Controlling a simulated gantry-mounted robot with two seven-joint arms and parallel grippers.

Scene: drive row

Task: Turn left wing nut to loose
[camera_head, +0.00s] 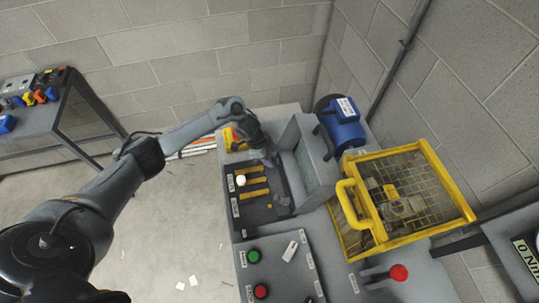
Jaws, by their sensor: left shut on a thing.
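My left gripper (270,159) reaches down to the far end of an open grey box (285,211), beside its raised grey lid (318,160). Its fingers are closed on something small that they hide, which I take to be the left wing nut. I cannot make out the nut's shape or angle. A small orange-yellow piece (269,206) shows nearer in the same box; I cannot tell if it is another wing nut. My right gripper is not in view.
Yellow bars (257,194) and a white knob (240,180) sit in the box. Nearer are a green button (253,256), a red button (261,291) and a red-knobbed lever (398,272). A yellow mesh guard (448,185) and a blue motor (343,128) stand right.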

